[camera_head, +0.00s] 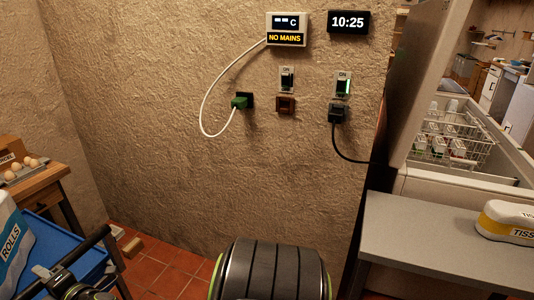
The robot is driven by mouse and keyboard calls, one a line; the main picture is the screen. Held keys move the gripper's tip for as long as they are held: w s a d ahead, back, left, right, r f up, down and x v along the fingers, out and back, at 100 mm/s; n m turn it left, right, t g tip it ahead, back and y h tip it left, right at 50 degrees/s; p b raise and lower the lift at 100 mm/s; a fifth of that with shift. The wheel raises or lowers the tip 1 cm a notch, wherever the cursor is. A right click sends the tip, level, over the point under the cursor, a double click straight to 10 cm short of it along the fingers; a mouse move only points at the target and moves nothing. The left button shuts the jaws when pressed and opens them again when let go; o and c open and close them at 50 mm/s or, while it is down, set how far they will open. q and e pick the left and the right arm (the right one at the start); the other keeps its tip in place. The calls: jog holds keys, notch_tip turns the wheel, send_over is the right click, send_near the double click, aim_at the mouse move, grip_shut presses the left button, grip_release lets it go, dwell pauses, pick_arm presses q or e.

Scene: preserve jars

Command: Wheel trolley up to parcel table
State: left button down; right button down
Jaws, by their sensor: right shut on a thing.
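The trolley's blue tray (75,258) is at the bottom left, cut off by the frame edge. A dark handle bar (90,243) runs along its near right side. My right gripper (48,277) is shut on that handle at the bottom left; its fingers are partly cut off. A wooden table (38,184) stands beyond the trolley at the left edge, with a partly hidden sign (8,158) that seems to end in "CEL". A gap between table and trolley cannot be judged. My left gripper is not in view.
A white "ROLLS" pack (12,240) is on the trolley. Eggs (22,169) lie on the wooden table. A rough wall closes the front. A grey counter (430,235) stands right.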

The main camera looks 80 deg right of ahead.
jog(key=shift+w+d+f+g, duration=0.2)
jog(key=shift+d+f+g, duration=0.15)
jog(key=shift+f, duration=0.25)
jog(key=shift+s+r, duration=0.15)
jog(key=shift+r, duration=0.1)
jog(key=shift+s+r, duration=0.15)
jog(key=shift+s, duration=0.15)
jog(key=c, duration=1.6)
grip_release()
jog(key=shift+w, duration=0.1)
jog(key=o, duration=0.4)
jog(key=shift+w+d, duration=0.1)
jog(key=shift+d, duration=0.1)
jog(key=shift+o, duration=0.6)
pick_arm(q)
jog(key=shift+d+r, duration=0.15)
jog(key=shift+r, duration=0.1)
pick_arm(e)
jog(key=shift+a+r, duration=0.1)
jog(key=shift+a, duration=0.05)
